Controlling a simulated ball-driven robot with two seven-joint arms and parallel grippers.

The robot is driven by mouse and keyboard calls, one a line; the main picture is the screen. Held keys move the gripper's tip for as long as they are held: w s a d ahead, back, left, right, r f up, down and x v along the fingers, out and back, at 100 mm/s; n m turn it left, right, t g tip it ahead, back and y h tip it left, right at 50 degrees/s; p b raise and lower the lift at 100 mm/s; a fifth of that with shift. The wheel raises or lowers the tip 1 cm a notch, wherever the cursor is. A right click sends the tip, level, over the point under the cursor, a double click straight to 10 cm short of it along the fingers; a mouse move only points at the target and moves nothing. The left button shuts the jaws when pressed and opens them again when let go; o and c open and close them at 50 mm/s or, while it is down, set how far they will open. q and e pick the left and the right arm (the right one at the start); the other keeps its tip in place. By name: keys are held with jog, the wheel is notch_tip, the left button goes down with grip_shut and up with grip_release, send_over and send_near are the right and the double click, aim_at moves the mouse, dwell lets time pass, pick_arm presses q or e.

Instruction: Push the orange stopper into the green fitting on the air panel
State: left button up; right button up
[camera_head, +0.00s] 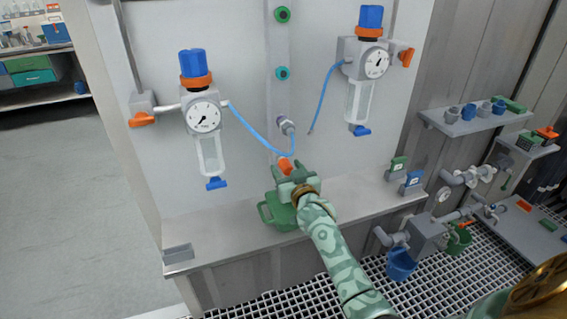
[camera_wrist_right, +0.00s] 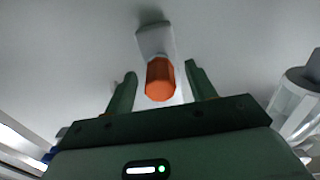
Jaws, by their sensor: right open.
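The air panel (camera_head: 245,50) is a pale upright board with a grey strip down its middle. Two green ring fittings sit on that strip, an upper one (camera_head: 282,14) and a lower one (camera_head: 282,73). My right gripper (camera_head: 287,168) is in front of the panel's lower middle. An orange piece, which looks like the stopper (camera_head: 285,165), shows at its fingertips. In the right wrist view the orange stopper (camera_wrist_right: 160,80) lies between the two open fingers, with gaps on both sides. A light grey body extends behind it. My left gripper is not in view.
Two regulators with gauges, left (camera_head: 204,115) and right (camera_head: 376,63), flank the strip. A blue hose (camera_head: 250,133) runs to a metal port (camera_head: 286,124) just above my gripper.

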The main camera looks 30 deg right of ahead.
aim_at(289, 172)
pick_arm(q)
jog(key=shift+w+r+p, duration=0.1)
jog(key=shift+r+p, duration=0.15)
jog(key=shift+p, duration=0.05)
dwell(0.4)
